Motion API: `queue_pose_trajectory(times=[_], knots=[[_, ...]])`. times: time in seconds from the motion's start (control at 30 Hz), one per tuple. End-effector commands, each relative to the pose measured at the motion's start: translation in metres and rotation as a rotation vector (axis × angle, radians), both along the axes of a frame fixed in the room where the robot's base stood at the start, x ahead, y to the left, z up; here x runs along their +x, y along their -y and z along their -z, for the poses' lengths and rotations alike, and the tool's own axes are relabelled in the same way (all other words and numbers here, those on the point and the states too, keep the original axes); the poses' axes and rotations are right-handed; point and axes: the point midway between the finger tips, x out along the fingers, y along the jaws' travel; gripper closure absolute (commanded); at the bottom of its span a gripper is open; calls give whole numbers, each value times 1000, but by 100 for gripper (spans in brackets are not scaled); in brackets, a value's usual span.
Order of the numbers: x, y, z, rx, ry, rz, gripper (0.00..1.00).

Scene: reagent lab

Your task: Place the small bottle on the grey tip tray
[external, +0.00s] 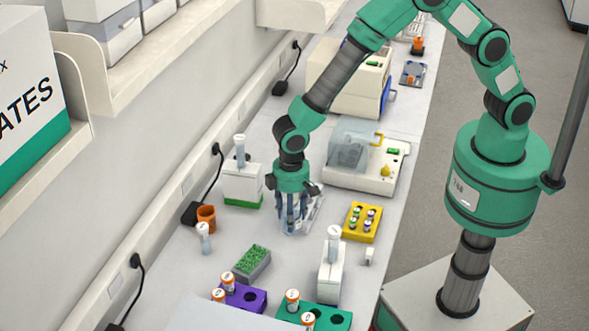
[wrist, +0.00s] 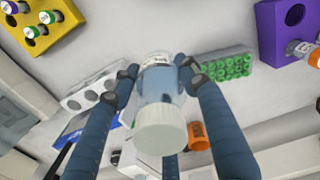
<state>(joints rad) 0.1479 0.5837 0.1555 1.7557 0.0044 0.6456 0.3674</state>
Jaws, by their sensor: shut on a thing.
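My gripper (external: 291,222) points down over the middle of the bench. In the wrist view its fingers (wrist: 158,72) are closed around the small bottle (wrist: 160,120), a clear bottle with a white cap that faces the camera. In the external view the fingers mostly hide this bottle. The grey tip tray (external: 260,272), filled with green tips, stands on the bench to the lower left of my gripper. The tray also shows beyond the fingers, to the right, in the wrist view (wrist: 205,78). The held bottle is apart from the tray.
A pale rack with holes (wrist: 75,103) is beside my gripper. A yellow vial rack (external: 352,236) stands right. An orange cup (external: 207,217) and another white-capped vessel (external: 204,244) stand left. Purple (external: 258,301) and green (external: 340,318) racks and a white dispenser (external: 329,281) are nearer the camera.

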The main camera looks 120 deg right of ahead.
Motion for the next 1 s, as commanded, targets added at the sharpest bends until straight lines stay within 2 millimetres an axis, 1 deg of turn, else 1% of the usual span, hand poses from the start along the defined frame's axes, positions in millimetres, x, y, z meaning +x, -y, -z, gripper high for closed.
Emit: queue_pose_trajectory(times=[0.03, 0.1, 0.2, 0.3, 0.6, 0.77, 0.87, 1.0], knots=[[-6, -11, 0, 0, -1, 3, 88], [-13, -20, 0, 0, 0, 10, 88], [-19, -30, 0, 0, 0, 18, 88], [-22, -33, 0, 0, 0, 21, 88], [-22, -33, 0, 0, 0, 22, 88], [-17, -32, 1, 1, 0, 22, 88], [-9, -31, 2, 1, 0, 22, 88], [8, -29, 3, 0, 0, 22, 88]])
